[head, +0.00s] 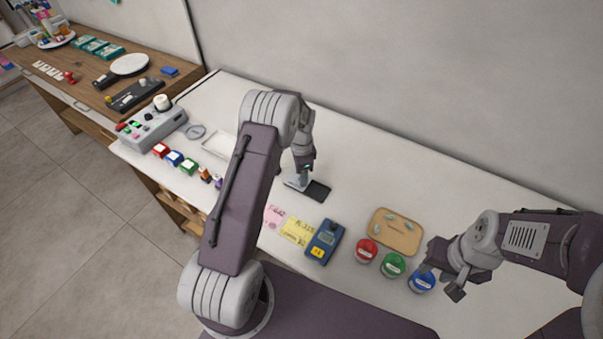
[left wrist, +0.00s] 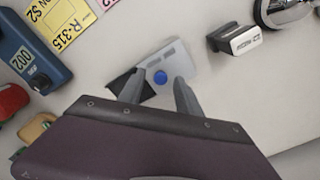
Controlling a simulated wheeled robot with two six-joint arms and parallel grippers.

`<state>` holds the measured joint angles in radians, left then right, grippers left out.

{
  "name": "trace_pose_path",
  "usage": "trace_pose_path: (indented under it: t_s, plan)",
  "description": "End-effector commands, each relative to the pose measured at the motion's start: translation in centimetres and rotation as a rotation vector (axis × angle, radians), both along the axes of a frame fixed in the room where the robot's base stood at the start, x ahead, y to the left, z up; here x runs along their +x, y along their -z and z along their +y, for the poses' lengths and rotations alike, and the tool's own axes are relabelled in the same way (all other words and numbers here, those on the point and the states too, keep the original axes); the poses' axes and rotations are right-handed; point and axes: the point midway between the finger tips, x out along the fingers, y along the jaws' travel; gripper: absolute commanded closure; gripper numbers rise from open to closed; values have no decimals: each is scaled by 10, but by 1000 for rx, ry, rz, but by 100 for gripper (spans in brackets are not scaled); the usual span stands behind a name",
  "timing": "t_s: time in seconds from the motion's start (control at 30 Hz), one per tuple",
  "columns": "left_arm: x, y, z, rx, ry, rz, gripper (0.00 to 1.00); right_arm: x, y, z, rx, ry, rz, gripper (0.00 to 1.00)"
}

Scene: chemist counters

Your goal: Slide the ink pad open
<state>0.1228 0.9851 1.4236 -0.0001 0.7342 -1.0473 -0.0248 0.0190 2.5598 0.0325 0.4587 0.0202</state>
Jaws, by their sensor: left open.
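The ink pad (head: 319,192) lies on the white counter. In the head view a dark part shows at its right and a light grey part at its left. In the left wrist view the ink pad (left wrist: 171,58) shows a grey lid with a blue round mark, and a dark part sticks out to the left. My left gripper (head: 304,172) is above the grey part, pointing down. In the left wrist view its open fingers (left wrist: 160,82) stand either side of the blue mark; I cannot tell whether they touch the lid. My right gripper (head: 445,279) is open and empty near the blue-lidded jar.
A blue device (head: 325,242), pink and yellow notes (head: 295,231), red, green and blue jars (head: 393,265) and a wooden tray (head: 384,241) lie nearer. A stamp (left wrist: 236,39) is near the pad.

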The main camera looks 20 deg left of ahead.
Motion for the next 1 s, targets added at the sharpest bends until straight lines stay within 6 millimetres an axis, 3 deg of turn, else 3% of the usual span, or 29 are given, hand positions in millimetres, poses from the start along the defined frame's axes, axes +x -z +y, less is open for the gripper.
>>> trace_pose_path:
  t_s: [0.27, 0.4, 0.43, 1.0]
  plan:
    - [0, 3, 0, 0, 0, -2, 59, 0, 0, 0, 0, 0, 0, 64]
    - [0, 3, 0, 0, 0, -2, 98, 0, 0, 0, 0, 0, 0, 64]
    - [1, 3, 0, 0, 0, -2, 100, 0, 0, 0, 0, 0, 0, 64]
    - [1, 1, 0, 1, 0, -4, 100, 0, -1, 0, 0, 0, 0, 64]
